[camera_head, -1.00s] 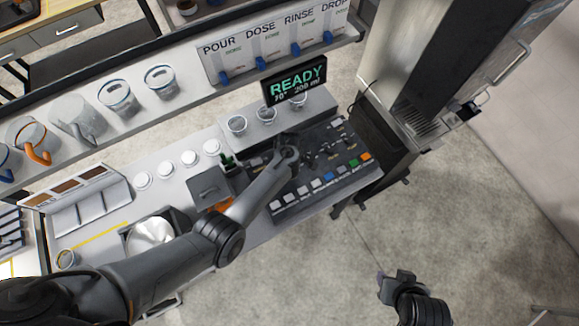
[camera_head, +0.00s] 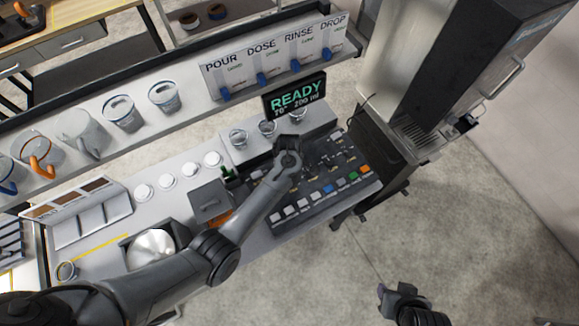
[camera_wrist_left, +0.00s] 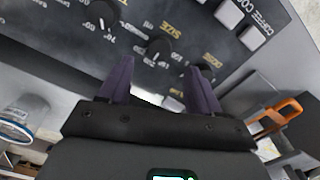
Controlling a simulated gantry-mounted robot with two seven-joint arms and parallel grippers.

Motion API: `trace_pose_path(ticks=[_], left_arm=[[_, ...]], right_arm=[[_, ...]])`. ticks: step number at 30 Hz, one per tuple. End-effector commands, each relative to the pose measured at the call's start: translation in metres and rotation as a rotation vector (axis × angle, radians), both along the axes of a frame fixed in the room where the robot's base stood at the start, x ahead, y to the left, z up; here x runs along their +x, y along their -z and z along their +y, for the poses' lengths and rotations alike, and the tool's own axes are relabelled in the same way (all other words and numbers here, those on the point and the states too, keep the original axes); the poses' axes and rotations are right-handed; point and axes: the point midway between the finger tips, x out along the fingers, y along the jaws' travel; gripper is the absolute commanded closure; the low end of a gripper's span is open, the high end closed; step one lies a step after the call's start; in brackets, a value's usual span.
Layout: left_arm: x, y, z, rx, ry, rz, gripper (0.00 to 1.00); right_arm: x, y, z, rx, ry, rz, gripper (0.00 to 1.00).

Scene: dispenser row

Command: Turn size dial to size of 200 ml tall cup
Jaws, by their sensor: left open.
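The dark control panel (camera_head: 325,160) lies on the counter below the screen (camera_head: 294,95), which reads READY and 200 ml. In the left wrist view, the size dial (camera_wrist_left: 159,47) is a dark round knob beside the gold SIZE label. My left gripper (camera_wrist_left: 159,88) is open, with its purple fingers on either side of the space just below that dial; I cannot tell whether they touch the panel. In the head view, my left gripper (camera_head: 288,142) covers the panel's upper left part. My right gripper (camera_head: 396,291) hangs over the floor, away from the counter. Which cup is the tall one is unclear.
Another dial (camera_wrist_left: 103,13) is at upper left in the wrist view. Small glasses (camera_head: 267,127) stand behind the panel. Mugs and glass cups (camera_head: 121,110) line the shelf. A tall dark machine (camera_head: 450,75) stands to the right.

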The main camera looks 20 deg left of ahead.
Motion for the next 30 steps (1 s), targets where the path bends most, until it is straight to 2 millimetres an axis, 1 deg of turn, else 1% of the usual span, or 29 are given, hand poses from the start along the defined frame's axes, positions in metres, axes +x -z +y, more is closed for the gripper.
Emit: trace_pose_path(ticks=[1, 4, 7, 11, 26, 30], left_arm=[[0.001, -0.009, 0.001, 0.002, 0.001, -0.004, 0.37], [0.001, -0.023, 0.001, 0.001, 0.000, -0.003, 0.37], [0.001, -0.034, 0.001, 0.001, -0.001, -0.002, 0.37], [0.000, -0.042, 0.000, 0.000, 0.001, -0.001, 0.37], [0.000, -0.044, 0.000, -0.001, 0.001, 0.000, 0.37], [-0.008, -0.040, 0.002, -0.005, 0.040, -0.008, 0.37]], right_arm=[[0.000, -0.001, 0.000, 0.000, 0.000, 0.000, 0.57], [0.000, -0.002, 0.000, 0.000, 0.000, 0.000, 0.57], [0.000, -0.003, 0.000, 0.000, 0.000, 0.000, 0.57], [0.000, -0.003, 0.000, -0.001, -0.001, 0.000, 0.57], [0.000, -0.003, -0.002, -0.010, -0.006, 0.001, 0.57], [0.000, -0.003, -0.002, -0.009, -0.005, 0.000, 0.57]])
